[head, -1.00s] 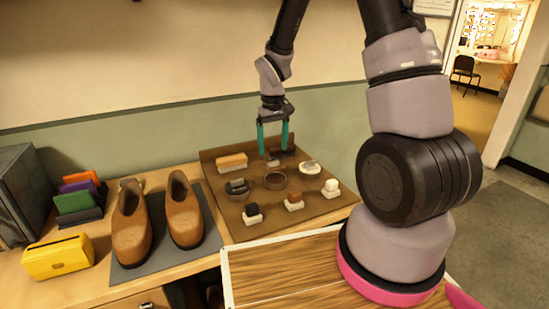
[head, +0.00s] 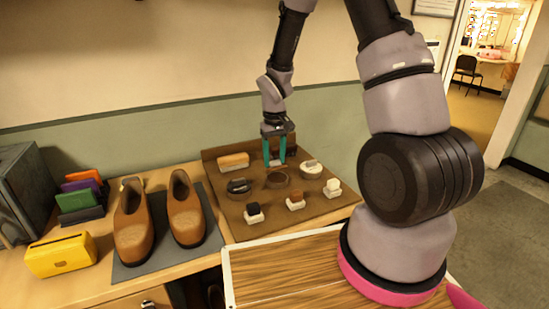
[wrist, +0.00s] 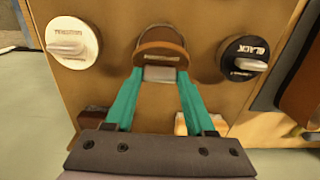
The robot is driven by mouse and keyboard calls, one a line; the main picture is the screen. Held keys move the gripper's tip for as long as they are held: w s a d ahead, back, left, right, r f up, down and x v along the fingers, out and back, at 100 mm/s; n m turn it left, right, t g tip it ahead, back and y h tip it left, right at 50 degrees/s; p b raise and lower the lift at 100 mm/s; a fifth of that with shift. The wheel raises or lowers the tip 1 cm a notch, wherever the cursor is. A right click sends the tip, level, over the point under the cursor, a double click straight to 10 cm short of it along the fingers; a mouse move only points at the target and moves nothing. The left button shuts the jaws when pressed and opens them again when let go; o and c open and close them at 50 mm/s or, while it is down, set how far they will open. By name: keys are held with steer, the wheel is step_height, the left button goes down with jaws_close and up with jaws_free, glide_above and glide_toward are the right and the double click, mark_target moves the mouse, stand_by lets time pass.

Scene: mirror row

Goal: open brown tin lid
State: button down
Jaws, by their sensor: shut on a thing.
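The brown tin (head: 277,181) stands in the middle of the brown mat, round and low. In the wrist view its brown lid (wrist: 162,50) shows a label and a raised brown rim at the far side. A small pale grip piece (wrist: 160,74) sits at the lid's near edge. My gripper (head: 275,163) has its two green fingers pointing down at the tin. In the wrist view the fingertips (wrist: 160,72) are on either side of the pale piece, shut on it. I cannot tell whether the lid is apart from the tin.
A white tin (wrist: 72,42) and a black tin (wrist: 244,57) flank the brown one. A brush (head: 233,161) and several small daubers, one of them white (head: 332,188), are on the mat. Brown shoes (head: 133,225) and a yellow box (head: 61,256) stand left.

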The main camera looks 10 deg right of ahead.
steer(key=shift+w+g, duration=0.2)
steer(key=shift+g, duration=0.1)
steer(key=g, duration=0.1)
steer(key=w+g, duration=0.2)
steer(key=shift+a+r+h, duration=0.1)
steer(key=shift+a+h, duration=0.15)
steer(key=shift+h, duration=0.15)
steer(key=shift+w+a+f+g+h, duration=0.1)
steer(key=shift+w+f+g+h, duration=0.1)
steer(key=shift+w+g, duration=0.7)
steer(key=shift+w+a+f+g+h, duration=0.1)
steer(key=shift+w+g+h, duration=0.15)
steer(key=shift+g, duration=1.15)
steer(key=shift+w, duration=0.1)
steer(key=shift+c, duration=1.2)
jaws_free()
step_height(320, 180, up, 10)
